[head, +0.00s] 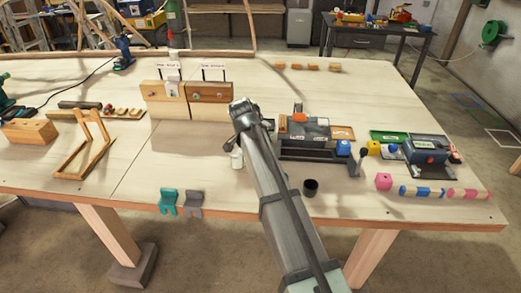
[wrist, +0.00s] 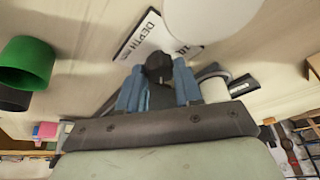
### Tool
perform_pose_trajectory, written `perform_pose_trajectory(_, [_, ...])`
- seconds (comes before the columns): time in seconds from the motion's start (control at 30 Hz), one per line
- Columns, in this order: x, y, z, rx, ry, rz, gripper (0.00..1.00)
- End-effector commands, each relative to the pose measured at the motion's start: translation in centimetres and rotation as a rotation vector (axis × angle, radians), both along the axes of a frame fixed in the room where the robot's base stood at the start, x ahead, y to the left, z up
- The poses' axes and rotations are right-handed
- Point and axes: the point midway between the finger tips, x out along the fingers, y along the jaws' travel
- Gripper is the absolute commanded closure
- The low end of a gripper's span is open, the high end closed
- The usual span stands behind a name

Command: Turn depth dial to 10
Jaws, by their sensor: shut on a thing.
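The depth dial (wrist: 159,66) is a small dark knob in the wrist view. It sits at the edge of a white label plate (wrist: 143,38) reading "DEPTH", with a "10" partly visible at the plate's right side. My gripper (wrist: 157,82) has two blue fingers, one on each side of the dial, and is shut on it. The dial's pointer mark cannot be made out. In the head view my arm covers the dial, and the gripper end (head: 243,112) is seen only from behind, right of the wooden blocks.
Two upright wooden blocks (head: 209,98) with small signs stand left of my gripper. A grey machine (head: 308,128) is close on the right, with a black cup (head: 311,187) in front. A white cylinder (head: 237,160) stands beside my arm. The table's front middle-left is mostly clear.

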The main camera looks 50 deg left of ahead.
Motion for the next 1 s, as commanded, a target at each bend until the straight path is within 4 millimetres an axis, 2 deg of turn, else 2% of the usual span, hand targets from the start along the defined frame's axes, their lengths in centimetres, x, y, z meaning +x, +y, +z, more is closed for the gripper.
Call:
perform_pose_trajectory(0.27, [0.03,-0.15,-0.01,0.001,-0.001,0.117,0.96])
perform_pose_trajectory(0.7, [0.13,-0.30,0.00,0.001,0.000,0.452,0.96])
perform_pose_trajectory(1.0, [0.22,-0.32,-0.01,0.001,0.000,0.606,0.96])
